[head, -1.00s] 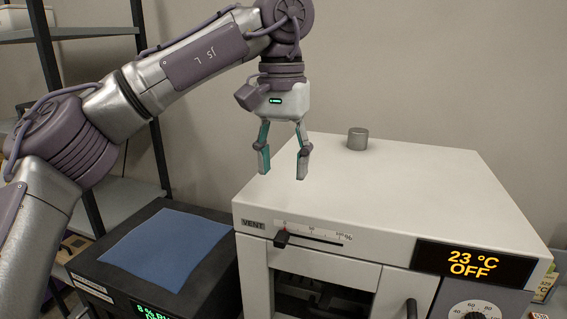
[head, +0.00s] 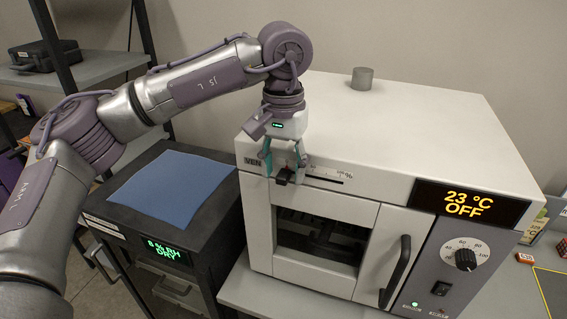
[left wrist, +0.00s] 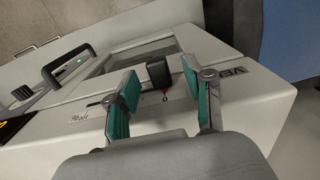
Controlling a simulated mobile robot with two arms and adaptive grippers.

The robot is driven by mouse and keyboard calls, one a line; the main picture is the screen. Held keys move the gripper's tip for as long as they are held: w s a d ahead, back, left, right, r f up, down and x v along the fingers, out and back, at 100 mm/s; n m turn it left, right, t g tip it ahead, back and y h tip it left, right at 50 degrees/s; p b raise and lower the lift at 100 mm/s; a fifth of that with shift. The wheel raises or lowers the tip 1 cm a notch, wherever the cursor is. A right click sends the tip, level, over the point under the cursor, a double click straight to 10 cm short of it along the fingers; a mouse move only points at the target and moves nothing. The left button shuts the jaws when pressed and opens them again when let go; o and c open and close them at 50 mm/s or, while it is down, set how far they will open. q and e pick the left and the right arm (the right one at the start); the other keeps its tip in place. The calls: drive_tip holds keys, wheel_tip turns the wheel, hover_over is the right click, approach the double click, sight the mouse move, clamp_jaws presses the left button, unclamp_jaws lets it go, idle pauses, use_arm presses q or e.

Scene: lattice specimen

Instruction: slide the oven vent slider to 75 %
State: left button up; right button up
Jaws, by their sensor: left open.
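The vent slider's black knob (head: 284,175) sits at the left, 0 end of its scale (head: 328,173) on the oven's upper front edge. My left gripper (head: 283,168) is open and points down at the knob, with a finger on each side of it in the head view. In the left wrist view the knob (left wrist: 158,74) shows between and just beyond the two teal-padded fingers (left wrist: 160,105), with a gap on both sides. The red pointer is beside the 0 mark. The oven (head: 420,130) display reads 23 °C OFF. My right gripper is not in view.
A dry cabinet (head: 205,250) with a blue cloth (head: 172,188) on top stands left of the oven. A grey cylinder (head: 362,78) stands on the oven's top. The oven door's black handle (head: 396,272) sticks out below the slider, to the right.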

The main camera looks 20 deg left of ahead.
use_arm(q)
drive_tip(key=shift+f, duration=0.15)
clamp_jaws()
drive_tip(key=d, duration=0.7)
drive_tip(key=shift+d, duration=0.3)
unclamp_jaws()
drive_tip(key=shift+s, duration=0.1)
idle(0.4)
drive_tip(key=shift+r+p, duration=2.15)
drive_tip(key=shift+r, duration=0.9)
